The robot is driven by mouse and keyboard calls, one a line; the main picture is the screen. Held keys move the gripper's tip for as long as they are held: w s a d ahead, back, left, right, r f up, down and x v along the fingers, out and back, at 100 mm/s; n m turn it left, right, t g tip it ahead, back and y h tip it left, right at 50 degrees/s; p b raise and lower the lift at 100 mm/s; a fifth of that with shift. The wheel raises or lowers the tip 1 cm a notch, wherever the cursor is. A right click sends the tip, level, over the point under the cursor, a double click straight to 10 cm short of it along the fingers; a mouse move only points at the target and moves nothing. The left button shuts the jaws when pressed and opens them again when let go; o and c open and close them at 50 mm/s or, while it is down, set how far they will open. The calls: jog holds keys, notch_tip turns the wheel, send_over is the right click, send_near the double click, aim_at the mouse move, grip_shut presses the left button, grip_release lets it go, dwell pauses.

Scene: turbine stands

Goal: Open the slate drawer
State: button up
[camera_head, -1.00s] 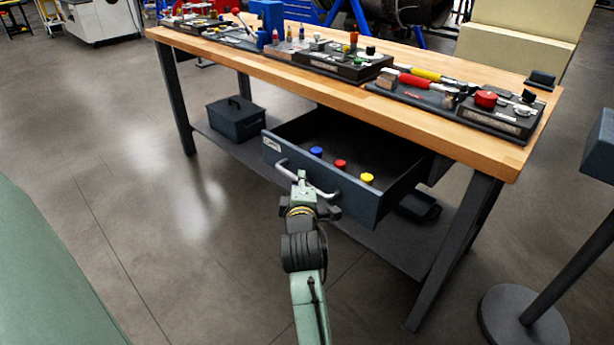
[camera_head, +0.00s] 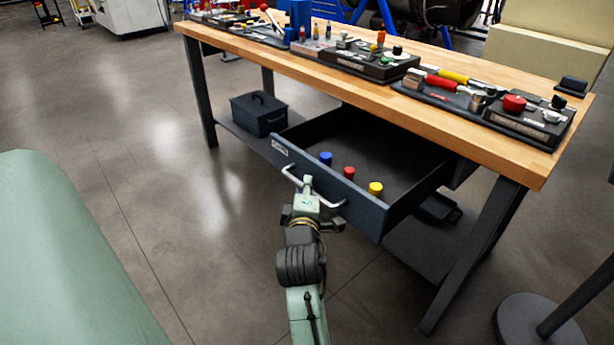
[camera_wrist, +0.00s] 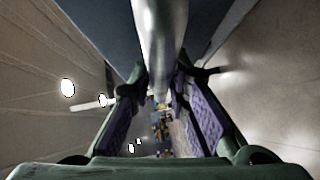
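The slate drawer (camera_head: 335,190) hangs under the wooden workbench and stands well out, its inside showing. A blue, a red (camera_head: 349,173) and a yellow cylinder (camera_head: 375,188) stand inside near its front panel. The silver bar handle (camera_head: 327,199) is on the front. My gripper (camera_head: 308,188) is at the handle, left of its middle. In the wrist view, the bar (camera_wrist: 160,40) passes between my purple-padded fingers, which close around it. The exact finger contact is partly hidden.
The workbench top (camera_head: 460,135) carries trays of tools and parts. A dark toolbox (camera_head: 258,113) sits on the lower shelf at left. A bench leg (camera_head: 475,255) and a round-based stand (camera_head: 540,325) are at right. The floor in front is open.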

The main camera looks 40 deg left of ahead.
jog(key=o, duration=0.3)
jog(key=v, duration=0.7)
jog(key=shift+s+d, duration=0.15)
jog(key=shift+s, duration=0.1)
dwell(0.4)
